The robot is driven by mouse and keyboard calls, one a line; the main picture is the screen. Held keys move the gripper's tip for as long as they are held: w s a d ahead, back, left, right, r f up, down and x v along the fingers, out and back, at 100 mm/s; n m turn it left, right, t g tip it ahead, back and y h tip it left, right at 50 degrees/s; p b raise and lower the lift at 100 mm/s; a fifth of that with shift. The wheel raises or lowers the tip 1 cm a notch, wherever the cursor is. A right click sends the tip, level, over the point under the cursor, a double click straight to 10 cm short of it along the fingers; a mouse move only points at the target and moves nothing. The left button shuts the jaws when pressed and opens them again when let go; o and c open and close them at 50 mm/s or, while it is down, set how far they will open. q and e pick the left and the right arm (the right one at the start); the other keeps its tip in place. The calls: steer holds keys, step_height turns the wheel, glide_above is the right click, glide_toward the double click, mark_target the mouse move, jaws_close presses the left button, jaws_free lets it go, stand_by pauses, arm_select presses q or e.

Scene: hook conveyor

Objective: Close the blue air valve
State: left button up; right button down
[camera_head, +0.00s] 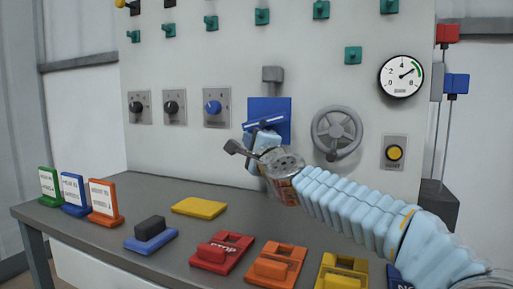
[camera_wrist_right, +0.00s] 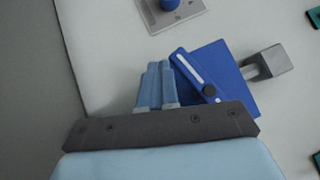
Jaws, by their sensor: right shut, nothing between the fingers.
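The blue air valve is a square blue plate (camera_head: 280,105) on the upright panel, with a blue lever (camera_head: 268,122) bearing a white stripe. In the head view the lever lies nearly level, its right end slightly higher. The right wrist view shows the blue plate (camera_wrist_right: 240,93), the striped lever (camera_wrist_right: 188,70) and its dark round pivot. My right gripper (camera_head: 260,133) is just below and in front of the lever. Its light-blue fingers (camera_wrist_right: 155,80) are shut and empty, beside the lever; I cannot tell whether they touch it. My left gripper is out of view.
A grey handwheel (camera_head: 337,132) is right of the valve, and knobs (camera_head: 213,107) are to its left. A grey block (camera_head: 272,74) sits above the plate. The table (camera_head: 160,262) below carries coloured blocks and signs.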

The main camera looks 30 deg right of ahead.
steer(key=b+v, duration=0.1)
steer(key=v, duration=1.2)
steer(key=shift+s, duration=0.25)
steer(key=shift+f, duration=0.1)
